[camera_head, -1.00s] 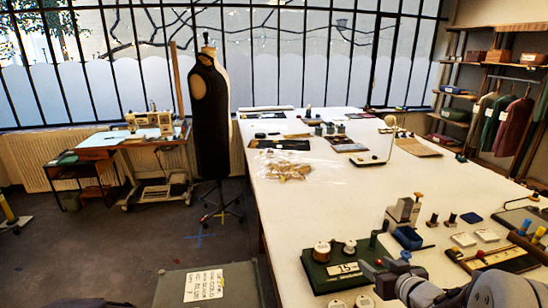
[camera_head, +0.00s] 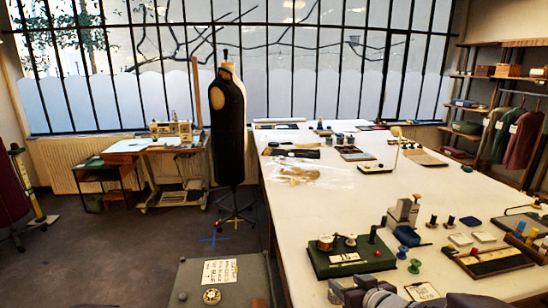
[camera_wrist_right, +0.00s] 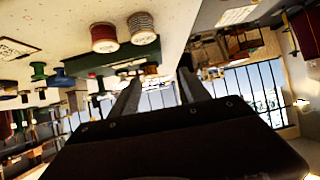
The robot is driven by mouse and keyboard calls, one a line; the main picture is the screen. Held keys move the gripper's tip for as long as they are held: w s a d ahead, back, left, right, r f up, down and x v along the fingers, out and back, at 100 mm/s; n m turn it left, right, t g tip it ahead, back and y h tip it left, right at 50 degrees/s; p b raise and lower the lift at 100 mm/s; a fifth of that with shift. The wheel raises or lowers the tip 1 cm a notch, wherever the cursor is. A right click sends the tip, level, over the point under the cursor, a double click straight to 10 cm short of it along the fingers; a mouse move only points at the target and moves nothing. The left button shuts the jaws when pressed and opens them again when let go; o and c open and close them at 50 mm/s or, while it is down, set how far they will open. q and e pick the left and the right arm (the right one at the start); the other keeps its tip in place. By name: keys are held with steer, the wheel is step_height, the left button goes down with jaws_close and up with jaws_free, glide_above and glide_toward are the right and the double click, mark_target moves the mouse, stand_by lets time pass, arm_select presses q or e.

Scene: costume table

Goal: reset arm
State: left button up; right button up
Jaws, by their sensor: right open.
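My right gripper (camera_head: 347,286) is low in the head view, just in front of the dark green board (camera_head: 320,266) at the table's near edge. Its jaws are open in the right wrist view (camera_wrist_right: 160,82), with the two dark fingers apart. I see nothing held between them. My left gripper is not in view.
A grey-green box top (camera_head: 250,285) with a labelled card (camera_head: 220,271) is at lower left.

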steer(key=s+f+m+g+h, duration=0.1)
steer(key=s+f+g, duration=0.4)
steer(key=s, duration=0.5)
steer(key=s+a+f+m+g+h, duration=0.1)
steer(key=s+f+g, duration=0.4)
steer(key=s+f, duration=0.2)
steer(key=s, duration=0.2)
steer(key=shift+s+g, duration=0.3)
steer(key=shift+s, duration=0.1)
steer(key=shift+w, duration=0.1)
